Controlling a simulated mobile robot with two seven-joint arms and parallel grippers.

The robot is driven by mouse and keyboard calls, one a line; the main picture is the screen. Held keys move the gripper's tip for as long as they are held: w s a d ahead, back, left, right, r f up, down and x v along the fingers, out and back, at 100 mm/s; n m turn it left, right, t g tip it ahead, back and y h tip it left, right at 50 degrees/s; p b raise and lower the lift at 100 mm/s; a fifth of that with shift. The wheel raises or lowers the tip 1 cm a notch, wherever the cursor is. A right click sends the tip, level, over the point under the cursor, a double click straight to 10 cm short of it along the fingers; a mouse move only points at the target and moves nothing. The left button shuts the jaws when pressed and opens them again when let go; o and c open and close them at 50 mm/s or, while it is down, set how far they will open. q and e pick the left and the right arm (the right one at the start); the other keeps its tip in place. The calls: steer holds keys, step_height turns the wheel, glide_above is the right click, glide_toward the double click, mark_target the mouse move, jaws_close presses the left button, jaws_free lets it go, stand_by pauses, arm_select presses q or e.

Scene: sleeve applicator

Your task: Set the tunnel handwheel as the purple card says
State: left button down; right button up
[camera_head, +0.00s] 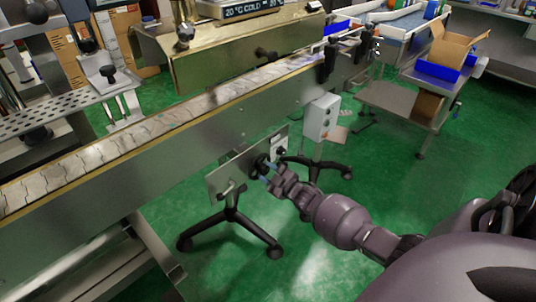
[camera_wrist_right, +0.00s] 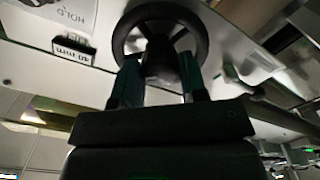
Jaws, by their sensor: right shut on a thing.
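A black spoked handwheel (camera_head: 261,163) sits on a grey plate (camera_head: 228,180) at the side of the conveyor. In the right wrist view the wheel's rim (camera_wrist_right: 199,35) and spokes show close up. My right gripper (camera_head: 268,173) reaches it from the right. In the wrist view its two fingers (camera_wrist_right: 160,78) are shut on the wheel's dark hub. A brassy tunnel (camera_head: 240,58) stands over the conveyor, with a display (camera_head: 243,12) on top reading 20 °C COLD. I see no purple card. My left gripper is out of view.
A grey control box (camera_head: 321,117) stands right of the plate. Wheeled stand legs (camera_head: 232,222) spread below. Green floor (camera_head: 400,190) is open at right.

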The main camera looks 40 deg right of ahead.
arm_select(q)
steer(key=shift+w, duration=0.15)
arm_select(e)
steer(key=o, duration=0.9)
arm_select(q)
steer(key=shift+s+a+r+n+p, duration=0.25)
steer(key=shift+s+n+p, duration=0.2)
steer(key=shift+p, duration=0.65)
arm_select(e)
steer(key=shift+s+d, duration=0.15)
steer(key=shift+s, duration=1.65)
steer(key=shift+s+d, duration=0.15)
steer(key=shift+s, duration=1.7)
steer(key=shift+s+d, duration=0.15)
steer(key=shift+s, duration=1.65)
